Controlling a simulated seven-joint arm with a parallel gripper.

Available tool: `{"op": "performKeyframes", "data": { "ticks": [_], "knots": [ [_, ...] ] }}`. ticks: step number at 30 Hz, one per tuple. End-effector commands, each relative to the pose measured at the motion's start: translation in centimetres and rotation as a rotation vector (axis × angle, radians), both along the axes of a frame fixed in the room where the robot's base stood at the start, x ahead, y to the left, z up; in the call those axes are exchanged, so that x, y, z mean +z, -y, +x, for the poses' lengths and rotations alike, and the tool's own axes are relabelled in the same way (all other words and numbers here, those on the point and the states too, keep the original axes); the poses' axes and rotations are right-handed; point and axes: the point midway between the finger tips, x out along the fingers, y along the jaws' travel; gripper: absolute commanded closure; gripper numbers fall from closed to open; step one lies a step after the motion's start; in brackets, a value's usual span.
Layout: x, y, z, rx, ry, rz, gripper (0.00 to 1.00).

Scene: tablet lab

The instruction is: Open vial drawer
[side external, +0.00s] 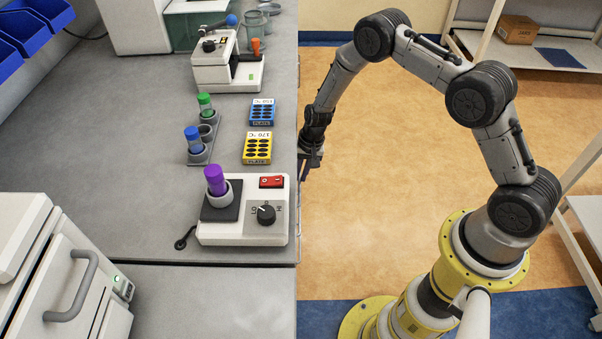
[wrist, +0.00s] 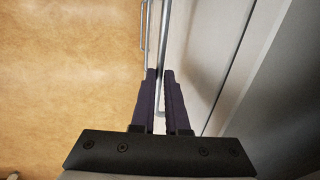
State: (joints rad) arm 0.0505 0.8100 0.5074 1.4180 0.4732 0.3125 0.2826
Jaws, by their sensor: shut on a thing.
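In the wrist view, a pale drawer front (wrist: 197,45) runs along the right of the floor, with a thin metal bar handle (wrist: 164,40) in front of it. My gripper (wrist: 160,73) is shut on this handle, with the bar between its two dark fingers. In the side view, my gripper (side external: 308,172) is at the bench's right edge, below the top. The drawer fronts are hidden under the bench there, so I cannot tell how far the drawer stands out.
The grey bench (side external: 110,140) carries a white device (side external: 245,225) with a purple-capped vial (side external: 215,181), a vial rack (side external: 204,150), and yellow (side external: 257,148) and blue (side external: 261,112) plates. Open orange floor (side external: 390,170) lies right of the bench.

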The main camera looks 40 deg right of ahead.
Motion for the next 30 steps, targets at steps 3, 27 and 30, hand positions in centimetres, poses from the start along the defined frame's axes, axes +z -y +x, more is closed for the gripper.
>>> {"op": "performKeyframes", "data": {
  "ticks": [3,27,30],
  "knots": [
    [0.1,0.0,0.0,0.0,0.001,0.001,1.0],
    [0.2,11.7,-11.6,-0.009,0.002,0.001,1.0],
    [0.1,13.4,-13.3,-0.009,0.001,0.002,1.0]
  ]
}}
